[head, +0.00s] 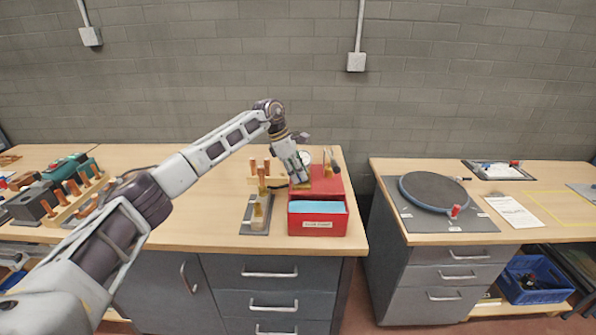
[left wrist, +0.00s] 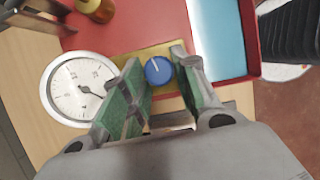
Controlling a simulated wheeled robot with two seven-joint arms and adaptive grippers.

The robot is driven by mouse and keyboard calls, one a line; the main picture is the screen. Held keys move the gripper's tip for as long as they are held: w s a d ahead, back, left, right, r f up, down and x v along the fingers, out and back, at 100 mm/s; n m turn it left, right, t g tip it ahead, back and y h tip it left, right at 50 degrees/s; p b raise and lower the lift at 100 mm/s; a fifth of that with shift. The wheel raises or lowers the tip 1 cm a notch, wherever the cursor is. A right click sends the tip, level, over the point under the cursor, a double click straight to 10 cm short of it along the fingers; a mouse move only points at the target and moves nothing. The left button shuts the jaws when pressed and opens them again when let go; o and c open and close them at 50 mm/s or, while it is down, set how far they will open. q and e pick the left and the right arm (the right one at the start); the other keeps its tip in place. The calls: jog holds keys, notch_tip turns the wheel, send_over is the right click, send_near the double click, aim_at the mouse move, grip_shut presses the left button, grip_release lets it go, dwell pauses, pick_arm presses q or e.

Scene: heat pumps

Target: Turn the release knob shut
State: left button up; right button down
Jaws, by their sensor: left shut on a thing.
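The release knob (left wrist: 158,70) is a round blue knob with a white pointer line, on a yellow plate (left wrist: 153,52) fixed to the red unit (head: 328,182). In the left wrist view its pointer line points up and slightly left. My left gripper (left wrist: 157,82), with green pads, is shut on the knob, one finger on each side of it. In the head view my left gripper (head: 301,180) reaches down to the red unit and hides the knob. A round white dial gauge (left wrist: 80,88) with a dark needle is beside the left finger. My right gripper is not in view.
A red bin (head: 318,227) with blue contents stands at the unit's front. A brass fitting on a grey base (head: 257,222) is to the left. Wooden-handled tools (head: 70,193) stand farther left.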

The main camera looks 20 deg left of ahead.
pick_arm(q)
jog(key=shift+w+r+m, duration=0.1)
jog(key=shift+m, duration=0.4)
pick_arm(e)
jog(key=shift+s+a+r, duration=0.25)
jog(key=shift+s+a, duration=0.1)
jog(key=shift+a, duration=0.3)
pick_arm(q)
jog(key=o, duration=1)
jog(key=shift+a+r, duration=0.1)
jog(key=shift+a+r, duration=0.25)
jog(key=shift+r, duration=0.45)
jog(key=v, duration=0.6)
jog(key=shift+g, duration=0.3)
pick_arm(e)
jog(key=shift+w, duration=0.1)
pick_arm(q)
jog(key=shift+a, duration=0.1)
